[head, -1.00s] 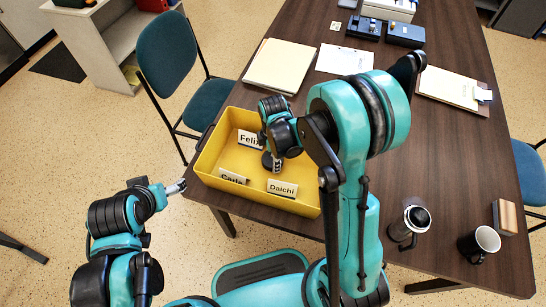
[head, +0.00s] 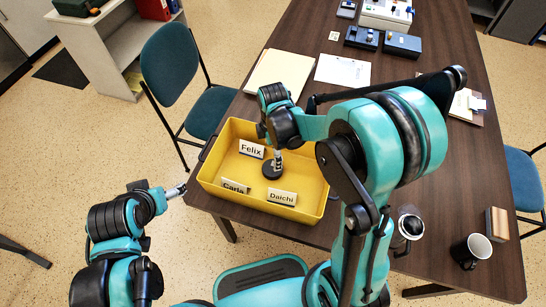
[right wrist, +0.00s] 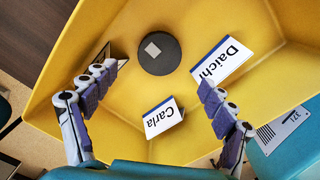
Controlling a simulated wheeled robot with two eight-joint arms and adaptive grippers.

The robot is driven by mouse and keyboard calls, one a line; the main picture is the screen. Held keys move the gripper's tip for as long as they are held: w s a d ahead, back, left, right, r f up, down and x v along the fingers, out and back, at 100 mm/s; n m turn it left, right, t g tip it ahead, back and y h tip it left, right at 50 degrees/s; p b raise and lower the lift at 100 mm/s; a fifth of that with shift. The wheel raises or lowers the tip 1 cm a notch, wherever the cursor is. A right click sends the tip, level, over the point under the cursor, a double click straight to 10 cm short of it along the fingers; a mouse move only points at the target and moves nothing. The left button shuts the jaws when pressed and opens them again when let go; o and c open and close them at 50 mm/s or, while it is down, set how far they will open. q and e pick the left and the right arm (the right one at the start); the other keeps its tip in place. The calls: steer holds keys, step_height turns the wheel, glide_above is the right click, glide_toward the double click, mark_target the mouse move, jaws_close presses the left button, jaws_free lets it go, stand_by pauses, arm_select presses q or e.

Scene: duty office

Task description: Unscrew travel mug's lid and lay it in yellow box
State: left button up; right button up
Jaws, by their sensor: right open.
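The yellow box (head: 314,199) stands at the table's near left corner. A round black lid (head: 272,172) with a pale square on top lies on its floor; it also shows in the right wrist view (right wrist: 158,60). My right gripper (head: 279,158) is above the box floor near the lid. In the right wrist view its fingers (right wrist: 153,88) are spread wide with nothing between them, and the lid lies apart beyond them. The silver travel mug (head: 408,229) stands upright at the table's near right, partly behind my right arm. My left gripper (head: 178,190) is left of the box, too small to judge.
Name cards Felix (head: 251,149), Carla (head: 235,187) and Daichi (head: 282,197) are in the box. A black-and-white mug (head: 471,250) and a wooden block (head: 497,224) stand right of the travel mug. Papers (head: 280,75) lie farther back.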

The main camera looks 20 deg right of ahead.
steer(key=s+d+r+m+t, duration=0.3)
steer(key=s+r+m+t, duration=0.4)
steer(key=s+r+m, duration=0.5)
steer(key=shift+d+r+m+p, duration=0.3)
steer(key=shift+r+m, duration=0.85)
steer(key=shift+m, duration=1.75)
steer(key=shift+w, duration=0.1)
